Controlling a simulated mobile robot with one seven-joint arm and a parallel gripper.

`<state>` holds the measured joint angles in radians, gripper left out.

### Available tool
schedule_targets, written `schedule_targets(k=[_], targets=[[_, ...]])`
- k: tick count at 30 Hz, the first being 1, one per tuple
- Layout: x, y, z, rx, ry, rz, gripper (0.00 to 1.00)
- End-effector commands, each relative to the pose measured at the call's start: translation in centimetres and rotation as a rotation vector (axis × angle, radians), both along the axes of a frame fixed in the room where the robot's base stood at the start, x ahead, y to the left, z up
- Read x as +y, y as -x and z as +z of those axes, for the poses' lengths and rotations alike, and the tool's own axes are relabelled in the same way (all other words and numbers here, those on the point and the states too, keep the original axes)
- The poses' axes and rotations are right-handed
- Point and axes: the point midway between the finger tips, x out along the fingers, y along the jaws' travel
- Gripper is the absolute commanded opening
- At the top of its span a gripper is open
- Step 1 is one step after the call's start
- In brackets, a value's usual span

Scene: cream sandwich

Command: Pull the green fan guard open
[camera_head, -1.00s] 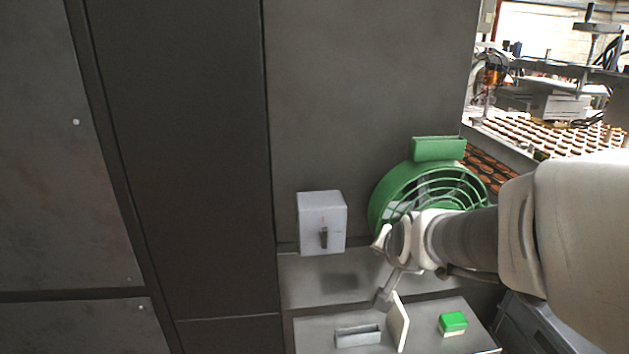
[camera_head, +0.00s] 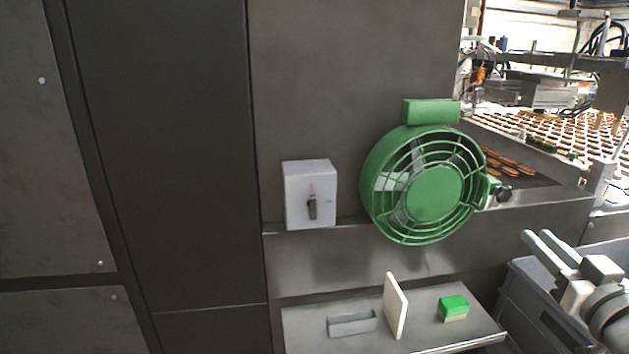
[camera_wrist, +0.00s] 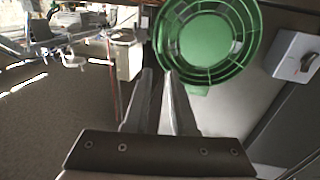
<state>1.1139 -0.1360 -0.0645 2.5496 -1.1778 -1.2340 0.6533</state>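The green fan guard (camera_head: 432,193) is a round ringed grille with a solid centre disc on the front of a green fan housing (camera_head: 372,190) on the dark cabinet. It looks shut against the housing. A green tab with a dark knob (camera_head: 504,194) sits at its right side. The guard also shows in the wrist view (camera_wrist: 208,42), where the knob cannot be made out. My gripper (camera_head: 537,236) is at the lower right, apart from the guard and below the knob. Its two fingers (camera_wrist: 158,72) are a little apart with nothing between them.
A grey switch box (camera_head: 311,195) is left of the fan. Below, a shelf (camera_head: 420,340) holds a grey tray (camera_head: 352,323), an upright cream plate (camera_head: 395,305) and a green-topped block (camera_head: 453,308). A dark grey bin (camera_head: 525,300) stands beside my arm. A conveyor with biscuits (camera_head: 560,130) is behind.

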Motion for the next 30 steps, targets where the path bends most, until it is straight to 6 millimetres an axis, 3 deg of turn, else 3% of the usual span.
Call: schedule_targets(k=[13, 30], targets=[[-0.2, -2.9, 0.5, 0.002, -0.005, 0.003, 0.24], [-1.6, -14.8, -0.1, 0.0, -0.001, 0.004, 0.24]])
